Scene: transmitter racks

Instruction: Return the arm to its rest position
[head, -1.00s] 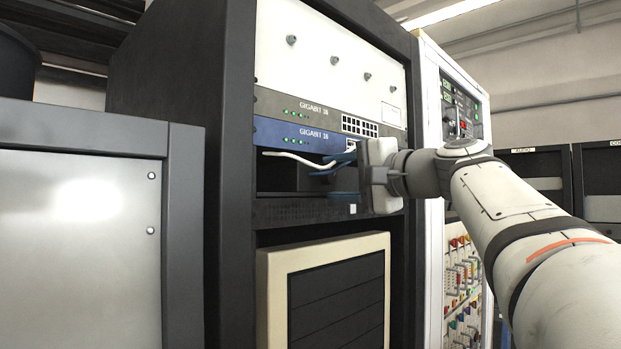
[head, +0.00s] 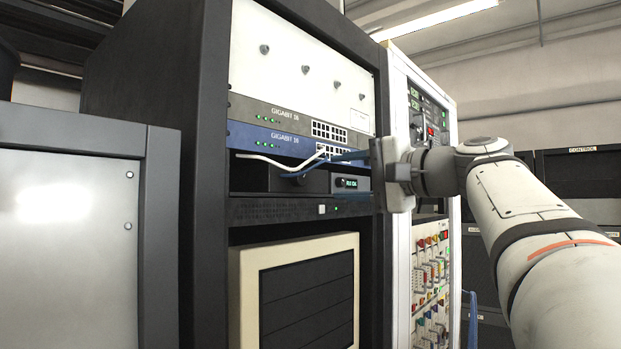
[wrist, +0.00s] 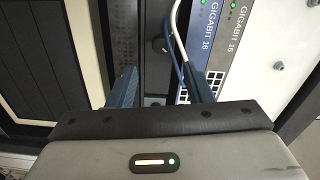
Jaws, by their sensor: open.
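My gripper (wrist: 160,82) is open, with its two blue fingers spread apart in the wrist view. In the head view its pale body (head: 397,172) stands before the right side of the dark rack (head: 205,150), with the arm reaching in from the right. A white cable (head: 265,161) and a blue cable (wrist: 169,55) run in front of the rack units. In the wrist view the cables pass beyond the gap, near the right finger. I cannot tell whether they touch it. Nothing is clearly held.
The blue GIGABIT unit (head: 262,137) sits under a grey one (head: 262,112). A small black unit with a green display (head: 346,183) is below. A white rack (head: 398,255) stands behind the gripper. A grey cabinet (head: 70,230) is at left.

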